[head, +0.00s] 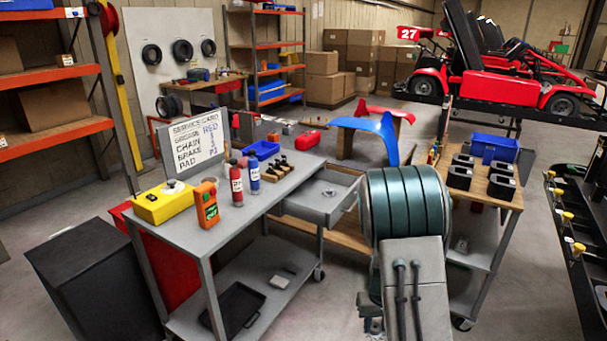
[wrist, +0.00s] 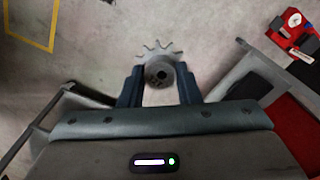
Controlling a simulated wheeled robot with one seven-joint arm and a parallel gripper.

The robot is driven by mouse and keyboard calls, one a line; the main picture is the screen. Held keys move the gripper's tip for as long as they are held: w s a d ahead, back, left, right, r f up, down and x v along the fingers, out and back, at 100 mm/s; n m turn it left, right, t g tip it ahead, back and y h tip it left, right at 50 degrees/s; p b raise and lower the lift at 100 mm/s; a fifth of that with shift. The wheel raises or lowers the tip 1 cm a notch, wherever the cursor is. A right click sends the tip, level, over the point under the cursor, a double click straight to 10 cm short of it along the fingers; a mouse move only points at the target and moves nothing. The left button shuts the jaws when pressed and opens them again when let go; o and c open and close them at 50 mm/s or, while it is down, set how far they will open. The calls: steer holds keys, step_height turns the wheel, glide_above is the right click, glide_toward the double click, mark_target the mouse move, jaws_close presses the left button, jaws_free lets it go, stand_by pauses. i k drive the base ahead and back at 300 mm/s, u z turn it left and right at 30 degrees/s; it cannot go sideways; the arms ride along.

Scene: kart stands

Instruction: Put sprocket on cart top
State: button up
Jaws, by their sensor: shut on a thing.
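A small grey toothed sprocket (wrist: 155,50) with a round dark hub is held between the two fingers of my gripper (wrist: 158,78) in the wrist view. The gripper is shut on the hub, and the teeth stick out beyond the fingertips over bare floor. In the head view my arm covers the right of centre, and the sprocket cannot be made out. The grey cart top (head: 225,218) stands left of my arm, with free surface along its front edge.
The cart carries a yellow box (head: 165,205), an orange meter (head: 206,205), red (head: 237,185) and blue (head: 254,175) bottles, and a sign (head: 195,140). Its drawer (head: 318,195) is open. A wood-topped cart (head: 490,187) with black parts stands right of my arm.

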mark_target(305, 166)
steer(key=z, duration=0.75)
steer(key=i, duration=1.45)
steer(key=u, duration=0.4)
